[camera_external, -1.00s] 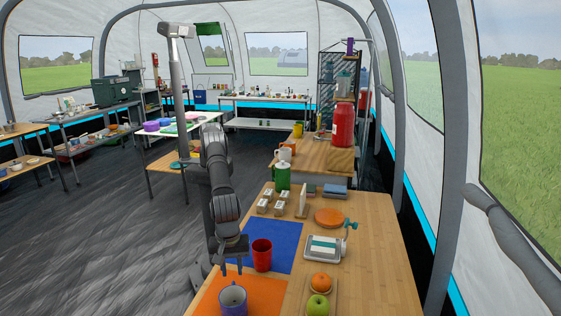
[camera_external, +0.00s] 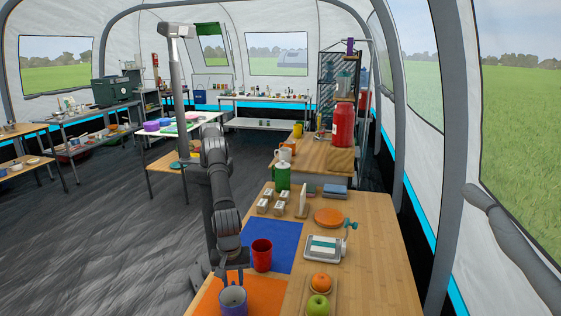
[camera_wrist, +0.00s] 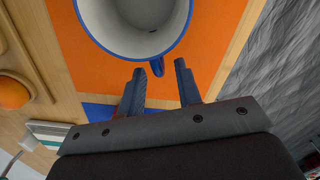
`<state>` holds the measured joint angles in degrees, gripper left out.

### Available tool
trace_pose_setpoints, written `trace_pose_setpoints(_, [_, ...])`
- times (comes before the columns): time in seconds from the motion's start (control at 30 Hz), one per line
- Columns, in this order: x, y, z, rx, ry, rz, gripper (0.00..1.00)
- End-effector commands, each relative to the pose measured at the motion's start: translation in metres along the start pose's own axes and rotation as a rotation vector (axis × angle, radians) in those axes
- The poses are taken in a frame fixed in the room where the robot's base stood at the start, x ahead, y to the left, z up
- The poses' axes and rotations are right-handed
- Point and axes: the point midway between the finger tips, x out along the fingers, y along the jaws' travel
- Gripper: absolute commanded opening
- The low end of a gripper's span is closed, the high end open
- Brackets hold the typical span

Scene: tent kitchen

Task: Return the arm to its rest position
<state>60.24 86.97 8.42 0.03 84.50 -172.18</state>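My gripper (camera_external: 233,281) is low over the near end of the wooden table, beside the mug. In the wrist view its two fingers (camera_wrist: 161,80) are apart, so it is open. A blue mug with a pale inside (camera_external: 233,301) stands upright on the orange mat (camera_external: 265,290). In the wrist view the mug (camera_wrist: 137,30) is just beyond the fingertips, and its blue handle points toward the gap between them. I see no clear contact between fingers and handle. My gripper partly hides the mug's far side in the external view.
A red cup (camera_external: 262,254) stands close to the right of my gripper, on the blue mat (camera_external: 285,237). A board with an orange and a green apple (camera_external: 318,305) lies farther right, near a grey scale-like device (camera_external: 322,248). Floor (camera_external: 120,240) left of the table is open.

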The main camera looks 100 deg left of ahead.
Motion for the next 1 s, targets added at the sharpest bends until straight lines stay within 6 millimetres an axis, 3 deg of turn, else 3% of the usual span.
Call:
trace_pose_setpoints(0.6, [-0.124,0.003,-0.003,0.002,-0.001,0.0,0.32])
trace_pose_setpoints(1.0, [-0.127,0.022,-0.023,0.028,0.002,-0.002,0.32])
